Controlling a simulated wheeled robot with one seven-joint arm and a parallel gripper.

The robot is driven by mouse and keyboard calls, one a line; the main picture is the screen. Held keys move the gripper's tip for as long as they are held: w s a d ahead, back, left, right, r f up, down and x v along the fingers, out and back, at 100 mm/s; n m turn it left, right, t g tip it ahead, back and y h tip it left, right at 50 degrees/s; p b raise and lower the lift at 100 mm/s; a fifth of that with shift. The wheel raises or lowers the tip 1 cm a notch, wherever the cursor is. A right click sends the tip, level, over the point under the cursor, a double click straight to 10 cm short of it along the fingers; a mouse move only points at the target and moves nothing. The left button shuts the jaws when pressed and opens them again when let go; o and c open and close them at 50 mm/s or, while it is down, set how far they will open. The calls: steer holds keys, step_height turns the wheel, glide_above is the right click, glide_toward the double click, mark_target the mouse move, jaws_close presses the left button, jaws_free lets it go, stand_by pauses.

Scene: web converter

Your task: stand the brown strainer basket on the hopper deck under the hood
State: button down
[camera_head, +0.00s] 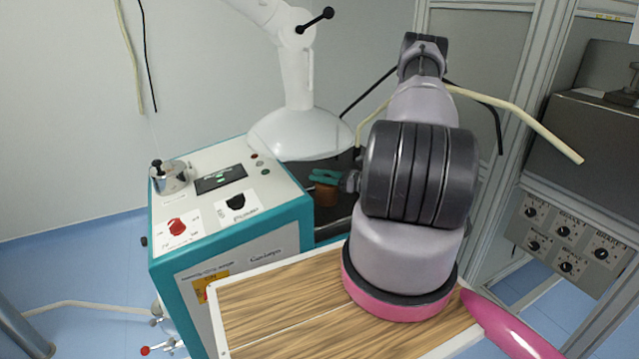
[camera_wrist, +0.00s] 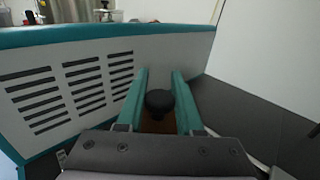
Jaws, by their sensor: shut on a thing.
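The brown strainer basket (camera_head: 327,196) hangs at my gripper (camera_head: 322,178), behind the teal machine and left of my dark wrist joint. In the wrist view, the teal fingers of my gripper (camera_wrist: 160,76) are shut on the basket's round black knob (camera_wrist: 159,102). A little of the brown basket (camera_wrist: 157,124) shows below the knob; the rest is hidden. The white hood (camera_head: 300,134) stands behind the basket, over the dark hopper deck (camera_head: 338,222). I cannot tell whether the basket's bottom touches the deck.
The teal and white machine (camera_head: 235,190), with a red knob and a small metal pot (camera_head: 170,178) on top, stands to the left. Its slotted side (camera_wrist: 75,85) is close to my fingers in the wrist view. A wood-topped table (camera_head: 290,305) lies in front.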

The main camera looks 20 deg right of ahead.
steer(key=shift+f, duration=1.15)
steer(key=shift+f, duration=0.15)
steer(key=c, duration=0.6)
jaws_free()
steer(key=shift+o, duration=0.2)
steer(key=shift+d+r, duration=0.15)
steer(key=shift+r, duration=0.05)
steer(key=v, duration=1.2)
steer(key=shift+s, duration=0.1)
